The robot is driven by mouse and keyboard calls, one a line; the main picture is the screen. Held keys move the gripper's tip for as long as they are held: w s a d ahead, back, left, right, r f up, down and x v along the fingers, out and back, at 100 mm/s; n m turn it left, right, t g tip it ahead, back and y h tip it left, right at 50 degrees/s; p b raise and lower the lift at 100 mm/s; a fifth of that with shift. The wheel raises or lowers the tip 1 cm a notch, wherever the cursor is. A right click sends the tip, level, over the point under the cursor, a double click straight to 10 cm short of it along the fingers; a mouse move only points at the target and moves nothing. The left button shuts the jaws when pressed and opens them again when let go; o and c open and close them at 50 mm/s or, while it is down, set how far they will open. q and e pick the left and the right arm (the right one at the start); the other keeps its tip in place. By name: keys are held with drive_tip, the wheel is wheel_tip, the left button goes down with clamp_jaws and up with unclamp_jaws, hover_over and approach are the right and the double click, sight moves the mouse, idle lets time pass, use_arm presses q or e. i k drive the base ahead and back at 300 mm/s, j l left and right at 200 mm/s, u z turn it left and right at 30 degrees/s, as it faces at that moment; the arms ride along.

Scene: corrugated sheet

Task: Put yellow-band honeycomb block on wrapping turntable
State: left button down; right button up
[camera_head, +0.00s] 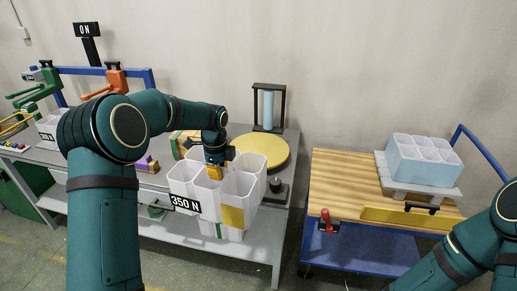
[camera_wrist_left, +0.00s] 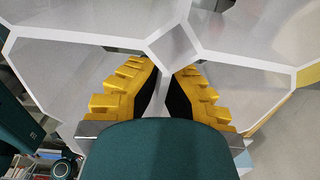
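The white honeycomb block (camera_head: 178,180) has a yellow band patch and a "350 N" label. It hangs upright in front of the grey table's edge in the head view. My left gripper (camera_head: 215,172) reaches into its top from above, with its yellow fingers (camera_wrist_left: 164,90) on either side of a thin cell wall in the left wrist view. The fingers look shut on that wall. The wrapping turntable (camera_head: 265,148), a round yellow disc, lies on the table just behind the block and is partly hidden by it. My right gripper is outside the view.
A black frame with a pale blue roll (camera_head: 268,110) stands behind the turntable. A dark knob (camera_head: 276,186) is near the table's right edge. A wooden-topped cart (camera_head: 335,175) at right carries a pale blue honeycomb block (camera_head: 424,160). A gap separates table and cart.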

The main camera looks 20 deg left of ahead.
sight(258, 148)
drive_tip(key=i, duration=1.5)
